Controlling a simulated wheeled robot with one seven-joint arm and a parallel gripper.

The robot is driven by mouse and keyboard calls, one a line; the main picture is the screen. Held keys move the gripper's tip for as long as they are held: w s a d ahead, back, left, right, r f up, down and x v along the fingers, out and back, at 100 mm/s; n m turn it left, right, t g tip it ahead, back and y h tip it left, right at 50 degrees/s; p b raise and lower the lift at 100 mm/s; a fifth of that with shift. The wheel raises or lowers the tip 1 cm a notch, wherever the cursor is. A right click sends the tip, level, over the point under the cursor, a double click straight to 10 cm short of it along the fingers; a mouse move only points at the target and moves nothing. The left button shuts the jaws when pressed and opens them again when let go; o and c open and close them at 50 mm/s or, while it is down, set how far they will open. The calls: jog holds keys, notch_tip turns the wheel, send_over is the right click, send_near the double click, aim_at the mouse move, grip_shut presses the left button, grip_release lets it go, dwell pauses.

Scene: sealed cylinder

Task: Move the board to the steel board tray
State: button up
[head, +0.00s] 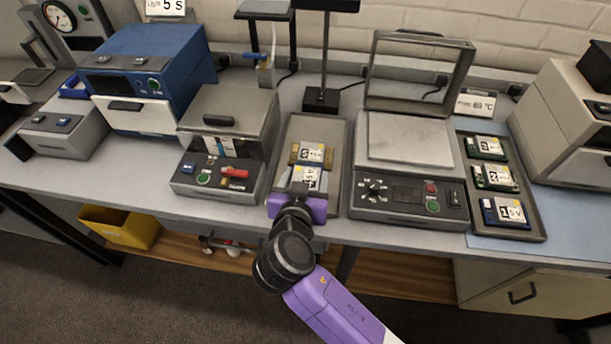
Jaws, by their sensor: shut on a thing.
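My gripper (300,192) with its purple hand is over the front end of a grey metal tray (326,130) at the middle of the bench. It is shut on a board with a white label (310,178); the fingers are mostly hidden by the hand. Another labelled board (312,153) lies just behind it in the tray. I cannot tell whether the held board touches the tray floor. A second grey tray (529,222) at the right holds a row of 3 labelled boards, the front one blue (506,212).
A grey lidded device (225,130) stands left of the middle tray. A device with a flat plate and raised frame lid (405,140) stands between the trays. A black stand (321,98) rises behind the middle tray. A beige machine (565,120) is at the far right.

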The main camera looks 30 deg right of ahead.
jog(key=shift+f+b, duration=0.4)
jog(key=shift+b, duration=0.1)
jog(key=shift+f, duration=0.2)
jog(key=o, duration=1.5)
jog(key=shift+c, duration=0.2)
jog(key=shift+r, duration=0.15)
jog(key=shift+r+p, duration=0.65)
jog(key=b+v, duration=0.2)
jog(key=v, duration=1)
jog(key=shift+f, duration=0.25)
